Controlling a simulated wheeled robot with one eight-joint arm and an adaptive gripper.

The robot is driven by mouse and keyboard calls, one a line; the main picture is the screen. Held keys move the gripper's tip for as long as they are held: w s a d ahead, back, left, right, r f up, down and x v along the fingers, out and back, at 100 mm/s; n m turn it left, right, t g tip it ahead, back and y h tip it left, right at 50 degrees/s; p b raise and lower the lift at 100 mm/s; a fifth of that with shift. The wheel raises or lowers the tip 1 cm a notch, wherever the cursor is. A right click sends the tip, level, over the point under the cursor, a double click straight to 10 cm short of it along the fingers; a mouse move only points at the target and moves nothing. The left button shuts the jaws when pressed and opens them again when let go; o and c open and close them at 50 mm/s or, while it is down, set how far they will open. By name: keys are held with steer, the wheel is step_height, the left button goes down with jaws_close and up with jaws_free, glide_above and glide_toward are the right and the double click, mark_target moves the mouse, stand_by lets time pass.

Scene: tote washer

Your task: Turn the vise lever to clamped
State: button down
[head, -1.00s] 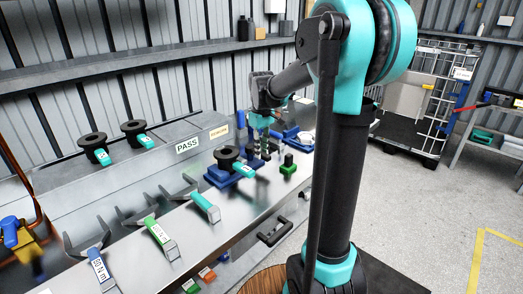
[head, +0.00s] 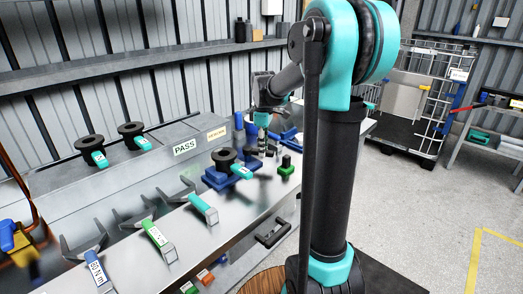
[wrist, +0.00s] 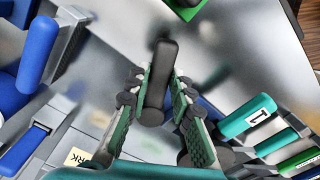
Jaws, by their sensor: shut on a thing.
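My gripper (wrist: 157,100) is shut on a black rounded handle, which I take to be the vise lever (wrist: 162,62). The handle lies between the green finger pads in the wrist view. In the head view my gripper (head: 266,149) is low over the steel bench, just right of a blue fixture (head: 216,181) holding a black flanged part (head: 225,157). The vise body and the lever's pivot cannot be made out clearly, so I cannot tell the lever's angle. Blue parts (wrist: 38,55) stand at the left of the wrist view.
A green block with a black knob (head: 286,167) sits close to the right of my gripper. Teal, green and blue-handled tools (head: 203,208) lie in holders along the front. A PASS shelf (head: 185,147) stands behind. The bench's front edge is close.

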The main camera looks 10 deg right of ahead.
steer(key=n, duration=0.1)
steer(key=w+n, duration=0.1)
steer(key=n, duration=0.1)
steer(key=shift+w+d, duration=0.25)
steer(key=shift+w, duration=0.05)
steer(key=w+n, duration=0.2)
steer(key=n, duration=0.1)
steer(key=shift+n, duration=0.3)
steer(key=w+n, duration=0.1)
steer(key=n, duration=0.2)
steer(key=shift+w+a, duration=0.2)
steer(key=shift+w, duration=0.15)
steer(key=shift+w+a+n, duration=0.2)
steer(key=shift+w+n, duration=0.1)
steer(key=shift+n, duration=0.4)
steer(key=shift+w+a+n, duration=0.15)
steer(key=shift+w+n, duration=0.1)
steer(key=shift+n, duration=0.45)
steer(key=c, duration=1.3)
jaws_free()
steer(key=shift+r, duration=0.1)
step_height(320, 180, up, 12)
steer(key=shift+f, duration=0.1)
